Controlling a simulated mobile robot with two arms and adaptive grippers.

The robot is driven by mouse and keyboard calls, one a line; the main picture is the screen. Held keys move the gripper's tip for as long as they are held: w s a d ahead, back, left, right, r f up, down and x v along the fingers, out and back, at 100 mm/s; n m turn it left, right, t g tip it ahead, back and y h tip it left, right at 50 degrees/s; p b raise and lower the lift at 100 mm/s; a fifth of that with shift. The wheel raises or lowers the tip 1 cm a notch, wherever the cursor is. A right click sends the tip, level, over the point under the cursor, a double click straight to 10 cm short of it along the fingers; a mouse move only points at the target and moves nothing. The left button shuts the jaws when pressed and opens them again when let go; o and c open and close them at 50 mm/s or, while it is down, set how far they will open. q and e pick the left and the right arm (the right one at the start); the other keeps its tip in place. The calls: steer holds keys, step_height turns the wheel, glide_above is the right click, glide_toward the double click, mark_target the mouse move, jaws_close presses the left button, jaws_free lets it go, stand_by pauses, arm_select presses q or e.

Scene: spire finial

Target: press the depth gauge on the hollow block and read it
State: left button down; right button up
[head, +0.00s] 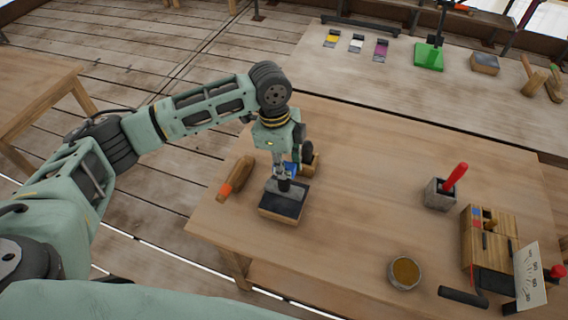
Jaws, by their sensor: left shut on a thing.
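My left gripper (287,172) points down over the table's left part. It is shut on a small dark piece (284,185), which sits at the top of a wooden block with a dark upper face (279,213). I cannot tell if the piece is fixed to that block or only touches it. A grey square block with an open, dark top (438,197) stands to the right, with a red-handled tool (456,175) leaning in it. A white dial card with numbers (530,276) stands at the right edge. I cannot tell which thing is the depth gauge. My right gripper is not in view.
An orange-ended wooden tool (237,178) lies left of the gripper. A wooden and black item (309,160) is just behind it. A round tub (404,272) and a wooden rack (487,236) are at right. The middle of the table (365,190) is clear.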

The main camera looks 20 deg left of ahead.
arm_select(q)
steer(key=shift+f, duration=0.1)
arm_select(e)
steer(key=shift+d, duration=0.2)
arm_select(q)
steer(key=shift+f, duration=0.35)
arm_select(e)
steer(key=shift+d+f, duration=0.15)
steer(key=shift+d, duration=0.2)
arm_select(q)
steer(key=shift+f+b, duration=0.4)
steer(key=shift+f, duration=0.65)
steer(key=shift+r, duration=0.1)
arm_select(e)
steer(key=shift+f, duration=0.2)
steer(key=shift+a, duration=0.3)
arm_select(q)
steer(key=shift+p, duration=0.4)
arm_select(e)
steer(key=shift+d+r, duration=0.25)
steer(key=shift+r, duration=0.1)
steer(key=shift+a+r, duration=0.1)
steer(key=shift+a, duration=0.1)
